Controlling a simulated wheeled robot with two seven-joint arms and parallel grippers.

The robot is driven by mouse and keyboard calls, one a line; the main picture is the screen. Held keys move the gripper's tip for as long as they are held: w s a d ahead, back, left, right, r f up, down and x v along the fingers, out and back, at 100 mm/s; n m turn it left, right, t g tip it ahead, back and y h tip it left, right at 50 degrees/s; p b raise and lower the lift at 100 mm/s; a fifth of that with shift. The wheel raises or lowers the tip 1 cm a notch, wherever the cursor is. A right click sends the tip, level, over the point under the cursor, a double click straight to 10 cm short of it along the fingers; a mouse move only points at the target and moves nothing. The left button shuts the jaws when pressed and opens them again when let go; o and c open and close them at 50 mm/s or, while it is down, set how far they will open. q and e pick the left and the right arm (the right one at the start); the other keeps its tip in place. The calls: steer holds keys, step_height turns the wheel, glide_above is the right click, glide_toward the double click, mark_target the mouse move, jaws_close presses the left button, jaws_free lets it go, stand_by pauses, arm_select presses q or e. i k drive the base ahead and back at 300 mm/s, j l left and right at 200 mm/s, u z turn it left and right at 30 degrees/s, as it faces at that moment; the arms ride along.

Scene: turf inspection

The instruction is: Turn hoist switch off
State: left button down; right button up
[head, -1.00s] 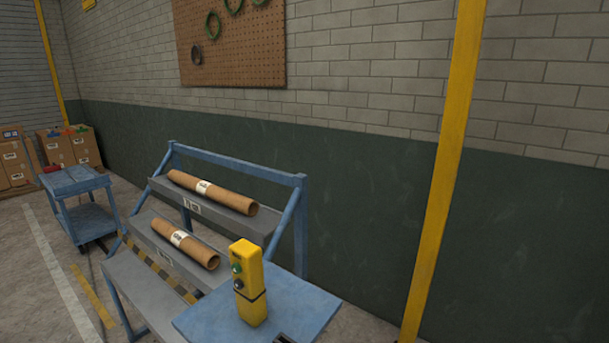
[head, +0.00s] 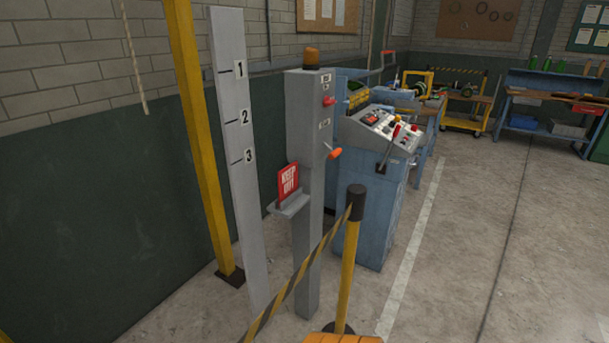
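A grey control post (head: 305,230) stands left of centre in the head view with an orange beacon (head: 312,57) on top. A red knob or switch (head: 328,100) sits on its upper right side, and an orange-handled lever (head: 334,153) sticks out below it. Small labels beside them are too small to read, so I cannot tell which one is the hoist switch. Neither of my grippers is in view.
A red KEEP OUT sign (head: 288,182) stands on the post's shelf. A striped barrier belt runs to a yellow stanchion (head: 347,265) in front. A numbered grey board (head: 232,130) stands left; a blue console (head: 370,190) stands right. The right floor is clear.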

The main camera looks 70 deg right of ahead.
mark_target(326, 102)
steer(key=z, duration=2.4)
